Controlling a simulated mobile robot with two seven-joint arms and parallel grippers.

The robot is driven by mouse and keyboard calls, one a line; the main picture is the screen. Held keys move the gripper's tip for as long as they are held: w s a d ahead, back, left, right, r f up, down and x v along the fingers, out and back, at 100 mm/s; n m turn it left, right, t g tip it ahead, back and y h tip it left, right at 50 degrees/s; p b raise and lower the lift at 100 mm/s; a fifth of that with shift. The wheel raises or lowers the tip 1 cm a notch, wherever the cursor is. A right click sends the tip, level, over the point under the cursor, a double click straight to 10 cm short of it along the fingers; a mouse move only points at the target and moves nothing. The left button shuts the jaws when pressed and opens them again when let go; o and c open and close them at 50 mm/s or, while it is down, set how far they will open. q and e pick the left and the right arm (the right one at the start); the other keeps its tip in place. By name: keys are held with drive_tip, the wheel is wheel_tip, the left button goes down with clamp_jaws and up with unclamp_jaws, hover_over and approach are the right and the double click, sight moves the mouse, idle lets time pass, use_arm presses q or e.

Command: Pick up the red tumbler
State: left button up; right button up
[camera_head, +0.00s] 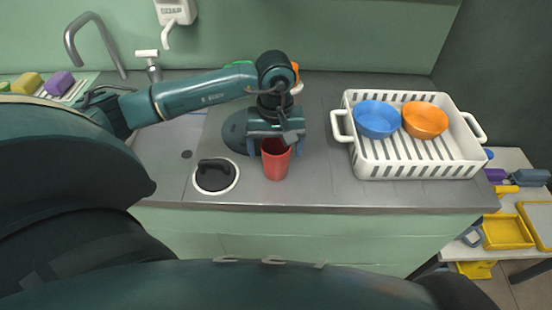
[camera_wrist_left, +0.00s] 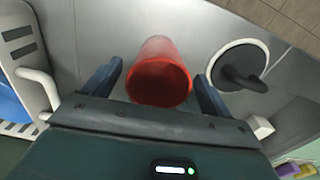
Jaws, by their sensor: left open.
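The red tumbler (camera_head: 276,162) stands upright on the grey counter near its front edge in the head view. In the left wrist view the red tumbler (camera_wrist_left: 159,72) shows its open rim between the two blue fingers. My left gripper (camera_head: 276,150) is open over the tumbler's upper part, with one finger on each side. In the left wrist view my left gripper (camera_wrist_left: 160,85) shows gaps between both fingers and the tumbler. The back of the tumbler's rim is hidden by the gripper in the head view. My right gripper is not in view.
A white slotted rack (camera_head: 365,165) at right holds a blue bowl (camera_head: 377,119) and an orange bowl (camera_head: 425,120). A faucet (camera_head: 95,40) stands back left. Counter between tumbler and rack is clear.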

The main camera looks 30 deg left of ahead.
use_arm(q)
wheel_tip(320, 180, down, 4)
drive_tip(key=shift+r, duration=0.2)
drive_tip(key=c, duration=1.1)
